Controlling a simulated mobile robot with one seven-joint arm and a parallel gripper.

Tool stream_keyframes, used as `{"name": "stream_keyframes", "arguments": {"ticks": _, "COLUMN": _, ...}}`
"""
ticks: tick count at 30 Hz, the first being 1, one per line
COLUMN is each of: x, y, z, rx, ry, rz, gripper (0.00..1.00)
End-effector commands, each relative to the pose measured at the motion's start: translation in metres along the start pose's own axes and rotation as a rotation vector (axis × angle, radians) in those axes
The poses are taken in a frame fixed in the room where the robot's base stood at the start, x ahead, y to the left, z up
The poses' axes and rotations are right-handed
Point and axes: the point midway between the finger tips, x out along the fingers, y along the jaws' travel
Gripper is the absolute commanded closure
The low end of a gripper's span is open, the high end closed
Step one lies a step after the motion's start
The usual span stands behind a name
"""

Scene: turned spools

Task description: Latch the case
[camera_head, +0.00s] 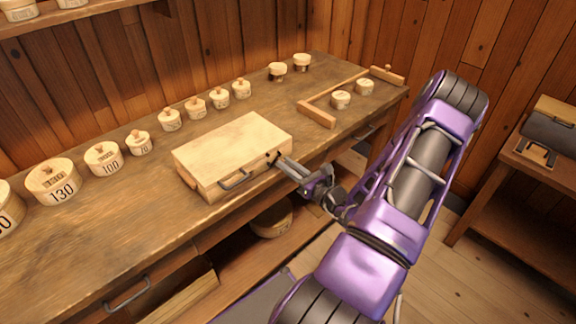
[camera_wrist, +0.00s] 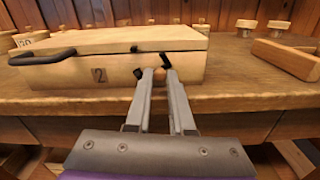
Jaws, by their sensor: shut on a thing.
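The pale wooden case (camera_head: 232,152) lies flat on the workbench with its lid down; it also shows in the wrist view (camera_wrist: 65,78). Its dark handle (camera_head: 235,180) is on the front face, with a label reading 2 beside it in the wrist view. A small dark latch (camera_wrist: 166,61) is at the right part of that face, and a dark fitting (camera_wrist: 134,48) sits on the lid edge. My gripper (camera_wrist: 160,72) reaches the front face at the latch, its fingers close together and shut on it. The fingertips partly hide the latch, so its exact position is unclear.
Turned wooden spools (camera_head: 103,158) stand in a row behind and left of the case. A wooden frame piece (camera_head: 317,114) and two small spools lie to the right. The workbench (camera_head: 130,215) is clear left of the case. A side shelf stands at far right.

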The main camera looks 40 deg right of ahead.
Motion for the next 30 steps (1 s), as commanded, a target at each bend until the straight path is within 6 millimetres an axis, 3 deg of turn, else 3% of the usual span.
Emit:
{"name": "stream_keyframes", "arguments": {"ticks": 11, "x": 0.0, "y": 0.002, "z": 0.004, "rx": -0.177, "ry": 0.001, "rz": 0.001, "gripper": 1.0}}
{"name": "stream_keyframes", "arguments": {"ticks": 30, "x": 0.0, "y": 0.015, "z": 0.016, "rx": -0.767, "ry": 0.0, "rz": 0.001, "gripper": 1.0}}
